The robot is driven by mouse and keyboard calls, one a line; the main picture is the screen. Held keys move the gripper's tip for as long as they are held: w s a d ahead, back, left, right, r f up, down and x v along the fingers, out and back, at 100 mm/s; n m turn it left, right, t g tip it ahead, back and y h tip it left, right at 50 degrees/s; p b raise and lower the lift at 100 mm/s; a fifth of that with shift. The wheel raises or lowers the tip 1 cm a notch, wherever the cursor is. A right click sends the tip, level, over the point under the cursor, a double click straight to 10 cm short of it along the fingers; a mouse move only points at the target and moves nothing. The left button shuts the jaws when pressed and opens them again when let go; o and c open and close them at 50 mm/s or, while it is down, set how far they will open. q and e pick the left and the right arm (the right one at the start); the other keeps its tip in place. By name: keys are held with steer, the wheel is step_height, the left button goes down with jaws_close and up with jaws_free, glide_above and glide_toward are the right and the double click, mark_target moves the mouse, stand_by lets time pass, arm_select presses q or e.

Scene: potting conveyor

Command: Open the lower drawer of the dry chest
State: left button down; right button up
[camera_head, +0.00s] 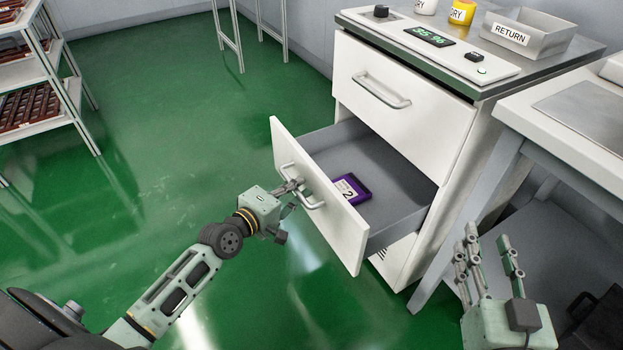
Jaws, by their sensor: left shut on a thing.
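The dry chest (398,88) is a white cabinet with a grey top. Its lower drawer (341,220) stands pulled well out, showing a grey inside. A purple box (352,188) with a white label lies in it. The upper drawer (420,75) is shut. My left gripper (293,187) is shut on the bar handle (311,204) of the lower drawer, at the handle's upper left part. The fingers hide a little of the handle. My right gripper (490,250) is raised at the lower right, open and empty, apart from the chest.
A display (429,36), a RETURN tray (530,32) and two containers stand on the chest. A white table (565,130) stands close on the right. A shelf rack (40,95) is at the far left. Green floor (160,120) is clear between rack and drawer.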

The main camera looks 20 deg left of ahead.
arm_select(q)
steer(key=shift+s+a, duration=0.65)
steer(key=shift+s, duration=0.2)
steer(key=c, duration=1.8)
jaws_free()
steer(key=v, duration=1.2)
